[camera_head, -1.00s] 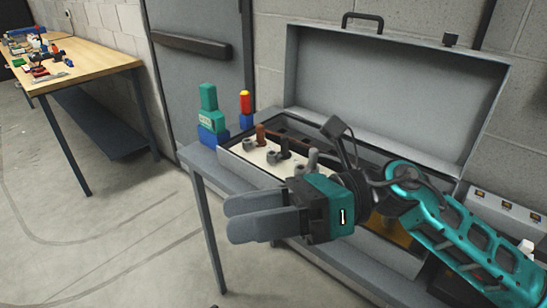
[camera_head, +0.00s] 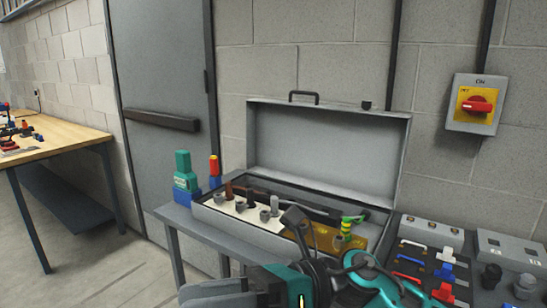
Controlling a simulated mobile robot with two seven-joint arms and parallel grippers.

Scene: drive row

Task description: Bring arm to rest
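My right gripper (camera_head: 205,294) is at the bottom edge of the head view, with its arm coming in from the lower right. Its two grey fingers point left and lie side by side with no gap seen between them; nothing shows in them. The lower part of the gripper and most of the arm are cut off by the picture edge. It shows in front of the grey bench. My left gripper is not in view.
An open grey case (camera_head: 330,150) with several pegs and a yellow-green striped piece (camera_head: 346,229) stands behind my arm. Green bottle (camera_head: 183,168) at its left. Panels with coloured handles (camera_head: 430,262) at right. Wall switch (camera_head: 474,104) above. Open floor at lower left.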

